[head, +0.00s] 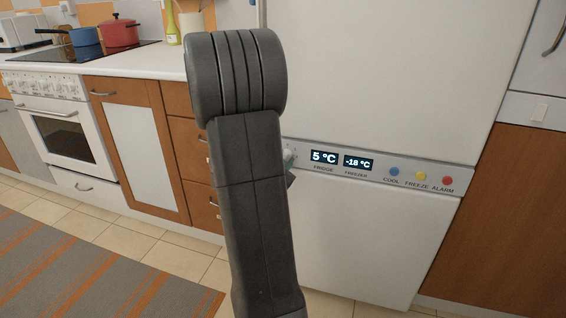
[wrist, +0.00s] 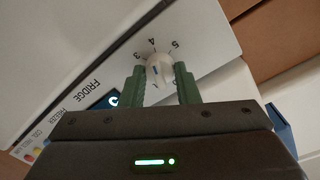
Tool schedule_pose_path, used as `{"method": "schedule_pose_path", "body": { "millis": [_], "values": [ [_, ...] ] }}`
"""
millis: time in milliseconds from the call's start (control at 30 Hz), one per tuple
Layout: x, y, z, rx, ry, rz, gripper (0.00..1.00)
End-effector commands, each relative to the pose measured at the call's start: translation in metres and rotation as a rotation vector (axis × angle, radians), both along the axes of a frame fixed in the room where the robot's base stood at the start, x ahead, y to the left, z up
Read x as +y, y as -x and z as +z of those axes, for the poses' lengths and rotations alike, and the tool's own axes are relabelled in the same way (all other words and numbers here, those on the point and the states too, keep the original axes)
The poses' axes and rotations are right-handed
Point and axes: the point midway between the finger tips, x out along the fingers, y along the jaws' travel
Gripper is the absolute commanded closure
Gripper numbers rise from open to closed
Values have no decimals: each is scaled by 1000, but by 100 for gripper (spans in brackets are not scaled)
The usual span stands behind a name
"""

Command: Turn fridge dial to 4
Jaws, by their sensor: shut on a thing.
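The white fridge dial (wrist: 160,70) shows in the wrist view, with the printed numbers 3, 4 and 5 around its far side. A small dark mark shows on its face; which number it points to I cannot tell surely. My gripper (wrist: 161,80) has its two green fingers on either side of the dial, shut on it. The fridge display (head: 324,157) reads 5 °C.
The freezer display (head: 358,163) reads -18 °C. Blue, yellow and red buttons (head: 420,176) lie to the right on the panel. The white fridge (head: 390,70) fills the middle. A drawer cabinet (head: 190,150) and stove (head: 60,125) stand left.

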Motion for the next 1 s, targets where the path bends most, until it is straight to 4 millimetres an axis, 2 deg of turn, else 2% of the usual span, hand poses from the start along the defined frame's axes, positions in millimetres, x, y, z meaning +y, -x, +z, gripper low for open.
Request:
{"method": "schedule_pose_path", "body": {
  "millis": [300, 333, 433, 767, 867, 1000],
  "values": [
    [0, 0, 1, -2, 0, 0, 94],
    [0, 0, 1, -2, 0, 0, 70],
    [0, 0, 1, -1, -1, -1, 50],
    [1, 2, 1, 0, 0, 0, 50],
    [4, 10, 2, 1, 1, 1, 50],
    [14, 34, 4, 1, 1, 4, 50]
  ]
}}
